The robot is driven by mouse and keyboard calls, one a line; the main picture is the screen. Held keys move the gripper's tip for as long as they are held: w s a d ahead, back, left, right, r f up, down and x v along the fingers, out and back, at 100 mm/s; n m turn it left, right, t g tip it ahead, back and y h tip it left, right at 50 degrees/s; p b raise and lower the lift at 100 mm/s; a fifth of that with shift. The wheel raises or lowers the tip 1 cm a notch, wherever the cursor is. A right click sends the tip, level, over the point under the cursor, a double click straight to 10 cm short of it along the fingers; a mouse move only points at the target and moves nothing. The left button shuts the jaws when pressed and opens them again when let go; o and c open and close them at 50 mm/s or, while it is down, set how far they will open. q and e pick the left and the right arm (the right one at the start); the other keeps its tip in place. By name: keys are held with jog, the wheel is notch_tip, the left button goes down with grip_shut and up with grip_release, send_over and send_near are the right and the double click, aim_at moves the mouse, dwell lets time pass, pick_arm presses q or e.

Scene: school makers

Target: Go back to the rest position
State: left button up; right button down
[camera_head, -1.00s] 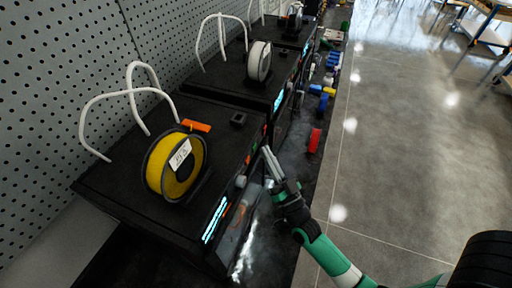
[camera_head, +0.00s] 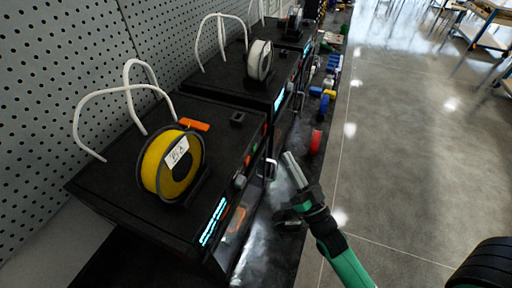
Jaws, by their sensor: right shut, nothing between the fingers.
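My right gripper (camera_head: 291,163) is in front of the nearest 3D printer (camera_head: 130,160), near the front of its dark bench. Its fingers are shut with nothing between them and point up and to the left. A gap shows between the fingertips and the handle (camera_head: 271,169) on the printer's front. The green and black right arm comes in from the bottom right. My left gripper does not show in this view.
A yellow filament spool (camera_head: 172,165) sits on the nearest printer. A second printer (camera_head: 225,75) with a white spool (camera_head: 260,60) stands behind it. A red piece (camera_head: 316,141) and several blue pieces lie along the bench. The grey floor (camera_head: 420,150) to the right is open.

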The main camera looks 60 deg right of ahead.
dwell(0.6)
jog(key=w+a+r+n+t+y, duration=0.25)
jog(key=w+r, duration=0.35)
jog(key=r, duration=0.4)
jog(key=w+a+r+n+t+y, duration=0.15)
jog(key=w+a+r, duration=0.35)
jog(key=r, duration=0.5)
jog(key=s+a+r+n+t+y, duration=0.1)
jog(key=a+r+n+y, duration=0.15)
jog(key=a+r, duration=0.4)
jog(key=s+a+r+n+t+y+p, duration=0.1)
jog(key=a+r+y, duration=0.25)
jog(key=r, duration=0.55)
jog(key=s+a+r+n+t+y, duration=0.15)
jog(key=a+r+y, duration=0.25)
jog(key=r, duration=0.4)
notch_tip(320, 180, up, 21)
jog(key=w+p, duration=0.1)
jog(key=p, duration=2.1)
jog(key=shift+f+n, duration=0.15)
jog(key=shift+n, duration=0.15)
